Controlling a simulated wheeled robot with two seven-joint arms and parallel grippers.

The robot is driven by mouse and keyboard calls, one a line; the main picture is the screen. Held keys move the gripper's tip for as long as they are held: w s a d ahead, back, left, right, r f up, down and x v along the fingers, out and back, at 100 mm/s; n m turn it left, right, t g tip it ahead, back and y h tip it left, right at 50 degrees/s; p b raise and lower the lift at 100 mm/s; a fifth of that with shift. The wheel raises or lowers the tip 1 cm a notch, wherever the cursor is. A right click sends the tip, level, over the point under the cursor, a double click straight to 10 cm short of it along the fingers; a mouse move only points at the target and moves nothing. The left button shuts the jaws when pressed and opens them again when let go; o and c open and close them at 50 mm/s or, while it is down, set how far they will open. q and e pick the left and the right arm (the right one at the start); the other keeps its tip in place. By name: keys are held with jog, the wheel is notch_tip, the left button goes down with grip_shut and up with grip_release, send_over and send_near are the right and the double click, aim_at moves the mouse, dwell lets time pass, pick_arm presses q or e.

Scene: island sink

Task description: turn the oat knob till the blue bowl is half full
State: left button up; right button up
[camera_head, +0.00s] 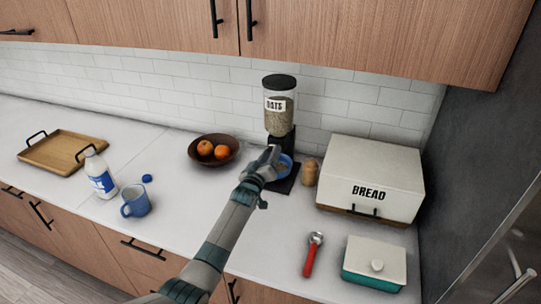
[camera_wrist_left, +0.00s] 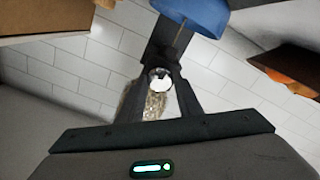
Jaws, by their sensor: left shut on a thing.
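The oat dispenser (camera_head: 280,115) stands against the tiled wall, with a clear hopper of oats and a dark base. My left gripper (camera_head: 272,157) reaches its front. In the left wrist view the fingers (camera_wrist_left: 160,75) are shut on the round silvery oat knob (camera_wrist_left: 159,80). The blue bowl (camera_head: 286,163) sits under the dispenser, partly hidden by my gripper. It also shows in the left wrist view (camera_wrist_left: 195,15), where a thin brownish line runs near it. The oat level in the bowl cannot be read. My right gripper is not in view.
A brown bowl of oranges (camera_head: 213,150) stands left of the dispenser. A small wooden shaker (camera_head: 310,173) and the bread box (camera_head: 370,178) stand right. A red-handled scoop (camera_head: 312,255) and butter dish (camera_head: 376,262) lie in front. A mug (camera_head: 136,202) and milk bottle (camera_head: 100,176) stand left.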

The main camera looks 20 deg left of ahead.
pick_arm(q)
jog(key=shift+m+b, duration=2.05)
jog(key=shift+m, duration=3.35)
jog(key=o, duration=1)
jog(key=shift+o, duration=0.2)
jog(key=shift+s, duration=0.15)
